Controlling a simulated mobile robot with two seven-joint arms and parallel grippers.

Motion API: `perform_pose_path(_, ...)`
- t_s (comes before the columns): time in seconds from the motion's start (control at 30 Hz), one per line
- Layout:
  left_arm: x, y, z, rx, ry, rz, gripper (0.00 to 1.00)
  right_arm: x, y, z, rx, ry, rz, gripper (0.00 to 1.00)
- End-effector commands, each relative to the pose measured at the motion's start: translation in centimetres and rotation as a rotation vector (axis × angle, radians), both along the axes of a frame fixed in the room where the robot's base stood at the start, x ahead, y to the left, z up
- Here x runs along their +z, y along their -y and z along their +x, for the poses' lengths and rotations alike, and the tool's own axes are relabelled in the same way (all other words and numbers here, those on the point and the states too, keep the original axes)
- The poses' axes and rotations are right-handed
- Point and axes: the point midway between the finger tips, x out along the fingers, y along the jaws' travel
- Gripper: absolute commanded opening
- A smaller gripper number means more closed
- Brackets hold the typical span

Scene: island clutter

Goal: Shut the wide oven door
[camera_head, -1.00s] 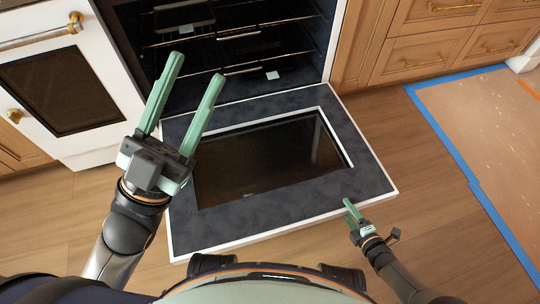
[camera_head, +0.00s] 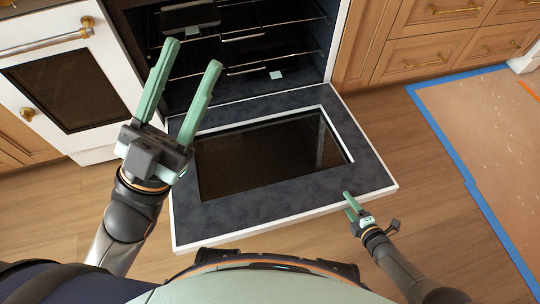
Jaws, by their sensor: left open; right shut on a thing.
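The wide oven door (camera_head: 365,172) hangs open below the dark oven cavity (camera_head: 240,40), low and close to flat. It has a dark slate-like frame, a white outer edge and a black glass window (camera_head: 270,155). My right gripper (camera_head: 350,202) is shut on the door's near edge, right of its middle. Its exact hold is too small to make out. My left gripper (camera_head: 193,53) is open and empty, its two green fingers pointing up the picture. It shows in front of the door's left part and the cavity, hiding some of both.
A white oven front (camera_head: 65,90) with a brass handle (camera_head: 45,40) stands at the left. Wooden drawers (camera_head: 425,55) are at the upper right. Wire racks (camera_head: 240,35) sit inside the cavity. Blue tape (camera_head: 450,145) borders a brown floor covering at the right. Bare wood floor lies between.

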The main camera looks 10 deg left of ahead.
Motion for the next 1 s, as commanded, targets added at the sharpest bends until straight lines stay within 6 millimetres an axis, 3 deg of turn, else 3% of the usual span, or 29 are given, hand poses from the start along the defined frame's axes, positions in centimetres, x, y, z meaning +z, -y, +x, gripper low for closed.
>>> perform_pose_path(0.63, 3.9, -0.3, -0.1, 0.041, 0.030, 0.032, 0.50, 3.3, -0.1, 0.6, -0.003, -0.050, -0.021, 0.05)
perform_pose_path(1.0, 2.9, -0.7, 2.3, 0.086, -0.109, 0.048, 0.50, 5.2, -0.3, 1.0, -0.001, -0.081, -0.033, 0.05)
